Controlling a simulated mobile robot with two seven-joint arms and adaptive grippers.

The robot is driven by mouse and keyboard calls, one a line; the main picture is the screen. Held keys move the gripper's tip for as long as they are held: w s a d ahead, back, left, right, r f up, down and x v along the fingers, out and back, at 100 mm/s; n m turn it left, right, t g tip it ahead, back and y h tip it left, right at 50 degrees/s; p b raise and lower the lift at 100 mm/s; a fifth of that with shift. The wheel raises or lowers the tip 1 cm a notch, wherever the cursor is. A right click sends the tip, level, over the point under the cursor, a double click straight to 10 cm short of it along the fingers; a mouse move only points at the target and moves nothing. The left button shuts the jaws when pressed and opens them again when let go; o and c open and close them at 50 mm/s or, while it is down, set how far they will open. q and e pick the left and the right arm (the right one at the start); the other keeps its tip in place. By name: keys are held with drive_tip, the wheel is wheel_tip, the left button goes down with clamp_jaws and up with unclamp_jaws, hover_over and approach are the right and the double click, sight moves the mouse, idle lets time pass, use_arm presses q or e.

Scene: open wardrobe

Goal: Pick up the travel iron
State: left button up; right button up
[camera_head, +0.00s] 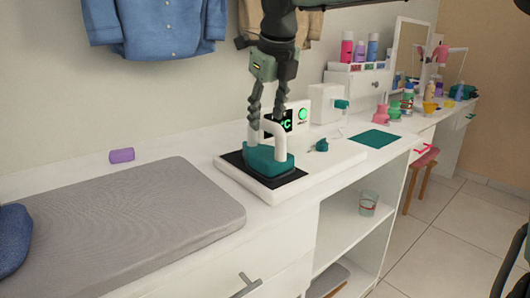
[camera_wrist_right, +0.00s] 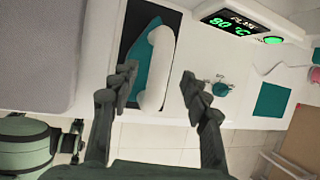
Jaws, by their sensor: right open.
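The travel iron (camera_head: 264,161) has a teal body and a white handle (camera_head: 274,136). It rests on a black pad (camera_head: 291,178) set in a white station on the counter. My right gripper (camera_head: 267,116) comes from above, pointing down, with its fingers apart at the height of the handle. In the right wrist view, the iron's teal body (camera_wrist_right: 145,50) and white handle lie partly between the two open fingertips (camera_wrist_right: 158,84), and nothing is gripped. The left finger overlaps the iron's side in that view; contact cannot be told. My left gripper is not in view.
A grey ironing pad (camera_head: 130,220) lies on the counter's left, with a purple roll (camera_head: 122,155) behind it. A temperature display (camera_head: 296,116) stands just behind the iron. A small teal item (camera_head: 320,145) and a teal mat (camera_head: 375,139) lie to the right.

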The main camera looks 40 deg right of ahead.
sight(266, 120)
drive_tip(key=x, duration=0.3)
drive_tip(key=shift+w+f, duration=0.15)
drive_tip(key=shift+f, duration=0.3)
drive_tip(key=shift+c, duration=1.1)
clamp_jaws()
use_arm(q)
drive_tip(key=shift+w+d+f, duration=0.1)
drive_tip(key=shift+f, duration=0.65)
use_arm(e)
drive_tip(key=shift+w, duration=0.1)
